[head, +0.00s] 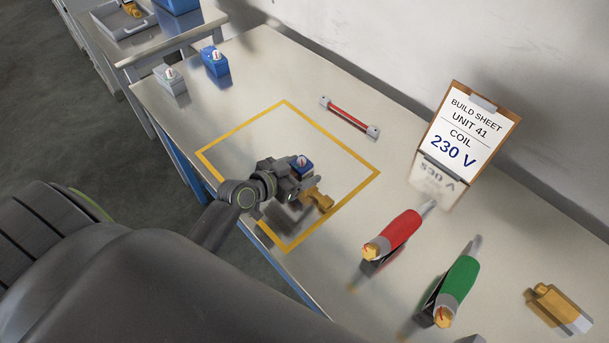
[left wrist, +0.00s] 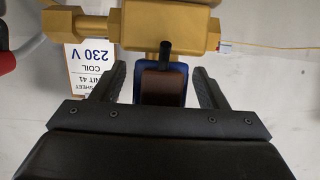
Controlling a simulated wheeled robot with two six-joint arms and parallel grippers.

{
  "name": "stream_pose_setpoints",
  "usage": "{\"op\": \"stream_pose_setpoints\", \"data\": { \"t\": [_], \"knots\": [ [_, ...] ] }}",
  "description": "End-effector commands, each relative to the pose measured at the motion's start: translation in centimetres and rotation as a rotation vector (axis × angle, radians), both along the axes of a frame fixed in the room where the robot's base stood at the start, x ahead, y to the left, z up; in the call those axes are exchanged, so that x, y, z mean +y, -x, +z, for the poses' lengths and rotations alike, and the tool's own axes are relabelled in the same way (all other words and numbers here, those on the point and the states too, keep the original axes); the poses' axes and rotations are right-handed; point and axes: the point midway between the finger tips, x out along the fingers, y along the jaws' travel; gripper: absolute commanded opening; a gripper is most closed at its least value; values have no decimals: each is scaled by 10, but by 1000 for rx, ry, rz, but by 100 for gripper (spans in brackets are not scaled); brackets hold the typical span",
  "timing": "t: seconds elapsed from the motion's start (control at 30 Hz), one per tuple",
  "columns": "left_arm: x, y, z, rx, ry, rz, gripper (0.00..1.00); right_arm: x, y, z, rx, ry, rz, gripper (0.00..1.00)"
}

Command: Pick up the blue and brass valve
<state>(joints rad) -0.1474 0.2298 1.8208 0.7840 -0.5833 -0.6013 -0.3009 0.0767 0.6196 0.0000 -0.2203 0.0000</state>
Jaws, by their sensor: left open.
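The blue and brass valve (head: 319,200) is inside the yellow outlined square on the table, with its blue coil toward my arm. In the left wrist view its brass body (left wrist: 150,22) fills the top, and the blue coil housing (left wrist: 176,70) with a brown end face points toward me. My left gripper (head: 295,172) is at the valve. In the left wrist view its open fingers (left wrist: 163,82) stand on either side of the blue coil, with a gap showing on both sides. I cannot tell whether the valve rests on the table. My right gripper is not in view.
A red-handled screwdriver (head: 395,233) and a green-handled one (head: 458,288) lie to the right. A red bar (head: 350,117) lies behind the square. Blue (head: 215,64) and grey (head: 170,80) coils stand far left. The build sheet (head: 465,137) reads coil 230 V. Another brass piece (head: 556,303) lies far right.

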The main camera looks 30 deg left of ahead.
Motion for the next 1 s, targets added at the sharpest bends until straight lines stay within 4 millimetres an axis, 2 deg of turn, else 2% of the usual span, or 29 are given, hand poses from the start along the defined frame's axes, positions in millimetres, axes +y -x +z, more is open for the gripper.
{"op": "stream_pose_setpoints", "data": {
  "t": [0.33, 0.83, 1.0],
  "knots": [
    [-2, -5, -3, 1, 0, 0, 67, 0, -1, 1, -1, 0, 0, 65],
    [-2, -5, -3, 1, -1, 1, 2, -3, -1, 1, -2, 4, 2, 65],
    [-2, -6, -1, -4, 0, 1, 1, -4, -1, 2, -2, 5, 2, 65]
  ]
}}
